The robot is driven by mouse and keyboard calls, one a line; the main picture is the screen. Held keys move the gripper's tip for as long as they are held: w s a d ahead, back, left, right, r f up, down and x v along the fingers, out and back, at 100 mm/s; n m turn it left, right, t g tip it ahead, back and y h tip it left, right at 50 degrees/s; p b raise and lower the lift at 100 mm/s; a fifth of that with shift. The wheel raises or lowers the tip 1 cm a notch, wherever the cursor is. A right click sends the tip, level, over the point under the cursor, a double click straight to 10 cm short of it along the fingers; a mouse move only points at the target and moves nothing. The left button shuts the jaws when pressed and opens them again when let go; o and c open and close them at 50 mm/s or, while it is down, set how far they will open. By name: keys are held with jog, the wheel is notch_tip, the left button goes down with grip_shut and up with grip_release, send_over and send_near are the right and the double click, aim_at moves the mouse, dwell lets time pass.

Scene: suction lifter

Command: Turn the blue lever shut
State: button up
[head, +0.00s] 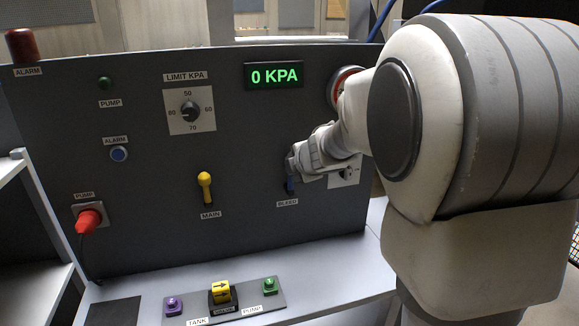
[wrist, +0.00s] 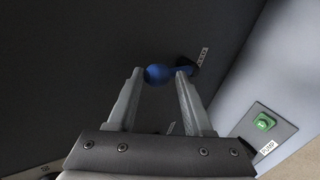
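The blue lever (head: 291,186) is on the dark panel just above its BLEED label. My gripper (head: 293,168) hides its upper part in the head view. In the wrist view the round knob of the blue lever (wrist: 157,74) lies between the tips of my gripper (wrist: 160,72). The fingers are apart, with the knob nearer the left finger. The lever's stem runs right, past the right fingertip, to a dark mount beside the label. The knob points away from the label. I cannot tell whether either finger touches it.
A yellow MAIN lever (head: 205,188) stands upright to the left. A limit dial (head: 190,110) and a display reading 0 KPA (head: 274,76) are above. A red pump plug (head: 88,220) is at left. A low button box (head: 240,300) with a green button (wrist: 264,121) sits in front.

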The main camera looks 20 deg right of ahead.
jog(key=shift+o, duration=1)
jog(key=shift+r, duration=0.2)
jog(key=p+v, duration=0.9)
jog(key=v, duration=0.8)
jog(key=shift+s, duration=0.15)
jog(key=shift+a, duration=0.1)
